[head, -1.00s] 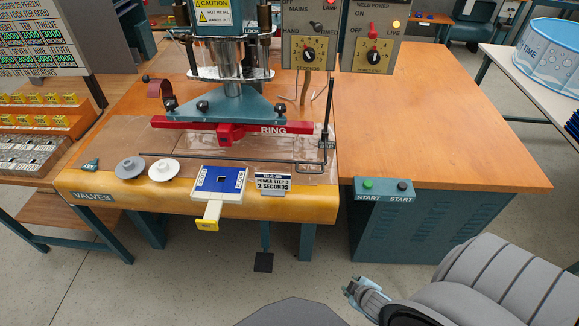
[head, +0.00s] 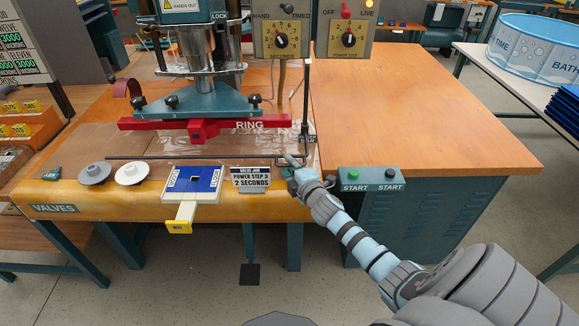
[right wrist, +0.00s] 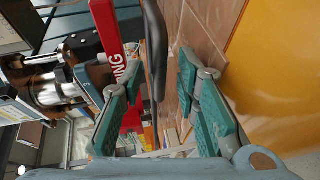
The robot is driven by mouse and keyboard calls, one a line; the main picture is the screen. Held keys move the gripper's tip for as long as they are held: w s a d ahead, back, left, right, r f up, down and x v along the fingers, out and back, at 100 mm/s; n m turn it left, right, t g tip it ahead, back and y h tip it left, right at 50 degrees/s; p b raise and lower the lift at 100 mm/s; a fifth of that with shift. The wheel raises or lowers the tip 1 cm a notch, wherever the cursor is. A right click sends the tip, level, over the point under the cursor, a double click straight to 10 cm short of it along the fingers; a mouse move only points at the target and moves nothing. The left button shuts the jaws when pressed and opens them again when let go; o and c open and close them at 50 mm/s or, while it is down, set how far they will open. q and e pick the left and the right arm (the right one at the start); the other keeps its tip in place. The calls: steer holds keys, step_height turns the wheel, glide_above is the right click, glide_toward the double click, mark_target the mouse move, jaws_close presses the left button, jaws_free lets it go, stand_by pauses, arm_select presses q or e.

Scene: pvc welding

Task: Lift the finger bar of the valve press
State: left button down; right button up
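The finger bar (head: 200,157) is a thin black rod low along the front of the valve press (head: 207,95), joined to an upright rod at its right end. My right gripper (head: 291,165) is at the bar's right end, near the table's front. In the right wrist view the bar (right wrist: 155,50) runs between the two teal fingers, which stand open with gaps on both sides. The red RING bar (head: 205,124) is behind the finger bar. My left gripper is not in view.
On the yellow front edge are a grey disc (head: 94,173), a white disc (head: 131,174), a blue-and-white slide tray (head: 191,184) and a sign (head: 251,179). A START button box (head: 369,179) sits to the right. The orange tabletop (head: 410,110) at right is clear.

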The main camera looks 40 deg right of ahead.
steer(key=shift+w+d+f, duration=0.1)
steer(key=shift+w, duration=0.2)
steer(key=shift+c, duration=0.3)
jaws_close()
